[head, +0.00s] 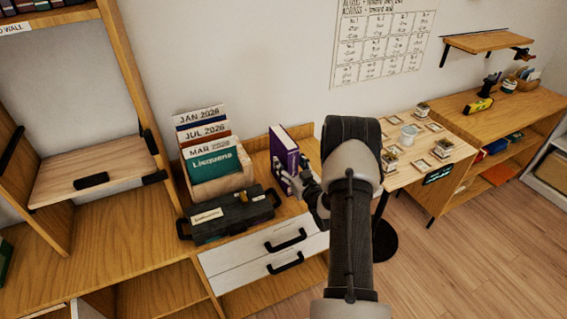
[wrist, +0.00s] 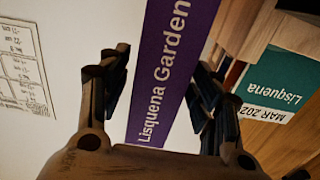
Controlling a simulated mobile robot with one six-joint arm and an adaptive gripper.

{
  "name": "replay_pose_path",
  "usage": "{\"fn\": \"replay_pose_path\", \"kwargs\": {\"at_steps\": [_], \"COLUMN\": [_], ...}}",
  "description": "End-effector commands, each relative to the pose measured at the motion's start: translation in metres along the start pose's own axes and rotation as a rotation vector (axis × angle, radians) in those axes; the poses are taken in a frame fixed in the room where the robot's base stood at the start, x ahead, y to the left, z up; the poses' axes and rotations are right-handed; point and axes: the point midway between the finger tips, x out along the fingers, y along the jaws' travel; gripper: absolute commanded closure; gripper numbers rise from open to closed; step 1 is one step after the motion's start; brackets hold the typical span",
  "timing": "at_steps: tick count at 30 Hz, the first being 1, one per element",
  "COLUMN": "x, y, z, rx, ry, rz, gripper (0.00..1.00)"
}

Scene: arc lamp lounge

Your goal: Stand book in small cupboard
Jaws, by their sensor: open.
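A purple book (head: 284,152) stands upright on the wooden top of the drawer unit, against the wall side. In the wrist view its spine (wrist: 170,75) reads "Lisquena Garden". My gripper (head: 294,178) is at the book's near side. In the wrist view my gripper (wrist: 160,95) is open, with one finger on each side of the spine; I cannot tell whether either finger touches it. A wooden unit at the left has a light board (head: 90,172) with black handles across its opening; I cannot tell for sure whether this is the small cupboard.
A holder with dated folders (head: 217,170) stands left of the book, and it shows in the wrist view (wrist: 280,90). A dark toolbox (head: 228,215) lies in front of it. White drawers (head: 262,250) are below. A table with small frames (head: 430,150) stands right.

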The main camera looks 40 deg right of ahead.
Motion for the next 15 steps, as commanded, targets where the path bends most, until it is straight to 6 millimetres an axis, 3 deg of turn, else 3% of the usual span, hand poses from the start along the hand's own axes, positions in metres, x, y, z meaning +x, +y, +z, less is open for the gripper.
{"fn": "replay_pose_path", "kwargs": {"at_steps": [9, 15], "x": [0.043, 0.050], "y": [0.002, 0.003], "z": [0.001, -0.001], "rx": [-0.002, -0.001], "ry": [0.002, 0.001], "rz": [-0.001, 0.000], "gripper": [0.42, 0.42]}}
